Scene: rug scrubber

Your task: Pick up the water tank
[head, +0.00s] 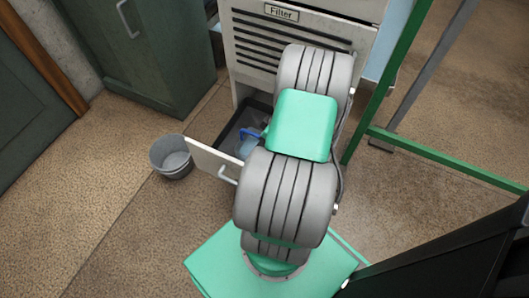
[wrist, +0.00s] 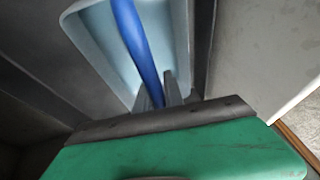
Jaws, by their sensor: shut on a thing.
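The water tank (wrist: 92,32) is a pale blue open container with a blue bar handle (wrist: 134,45) across it. In the wrist view it fills the upper middle. My gripper (wrist: 158,88) is shut on the blue handle, its two grey fingers at the handle's near end. In the head view the blue handle (head: 247,133) and a bit of the tank show inside an open drawer (head: 230,138) under the machine. My arm hides the gripper and most of the tank there. I cannot tell whether the tank is clear of the drawer floor.
The drawer's pale front panel (head: 207,158) with a handle stands pulled out. Above it is the cabinet labelled Filter (head: 281,13). A grey bucket (head: 171,157) stands left of the drawer. A green metal frame (head: 445,160) is at right. The floor at left is clear.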

